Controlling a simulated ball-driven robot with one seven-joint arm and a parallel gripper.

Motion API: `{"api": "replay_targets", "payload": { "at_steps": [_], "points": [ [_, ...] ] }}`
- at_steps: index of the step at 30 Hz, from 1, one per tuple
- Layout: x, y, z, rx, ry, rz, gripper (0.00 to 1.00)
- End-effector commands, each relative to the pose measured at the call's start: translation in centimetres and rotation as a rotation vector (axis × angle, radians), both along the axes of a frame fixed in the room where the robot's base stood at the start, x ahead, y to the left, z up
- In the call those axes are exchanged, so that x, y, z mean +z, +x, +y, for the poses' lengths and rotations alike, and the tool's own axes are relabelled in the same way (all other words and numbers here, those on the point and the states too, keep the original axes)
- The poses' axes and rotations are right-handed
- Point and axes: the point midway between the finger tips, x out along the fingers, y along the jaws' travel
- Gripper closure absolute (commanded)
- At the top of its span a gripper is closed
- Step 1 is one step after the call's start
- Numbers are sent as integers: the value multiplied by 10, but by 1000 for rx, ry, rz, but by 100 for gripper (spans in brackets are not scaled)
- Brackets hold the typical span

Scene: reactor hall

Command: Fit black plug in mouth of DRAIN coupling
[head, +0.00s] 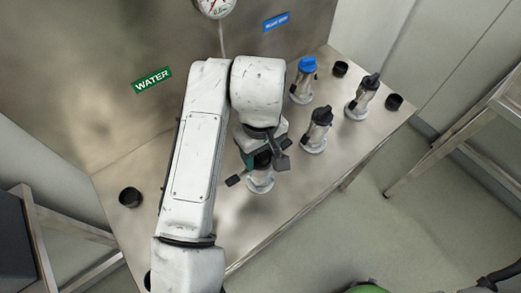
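My gripper (259,172) is over a pale metal coupling (260,184) near the middle of the bench. Its two dark fingers are spread wide, one on each side of the coupling's top. A dark part shows between the fingers, but I cannot tell whether it is a plug or part of the coupling. Two more couplings have black tops, one at centre right (320,117) and one further right (368,84). Another coupling has a blue top (307,65). No DRAIN label is readable, so I cannot tell which coupling is DRAIN. The black plug cannot be singled out.
Black round cups or caps sit on the bench (235,232): one at left (130,197), one at back right (340,68), one at the right corner (394,102). A green WATER sign (152,80), a small blue sign (276,21) and a gauge (214,6) are on the back panel.

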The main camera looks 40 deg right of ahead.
Motion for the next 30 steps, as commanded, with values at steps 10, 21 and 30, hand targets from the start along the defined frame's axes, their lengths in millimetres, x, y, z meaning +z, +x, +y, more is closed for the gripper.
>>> {"api": "replay_targets", "payload": {
  "at_steps": [10,21,30],
  "points": [
    [-6,-1,3,5,13,10,16],
    [-5,-1,5,9,16,11,16],
    [37,0,1,0,7,1,16]
  ]
}}
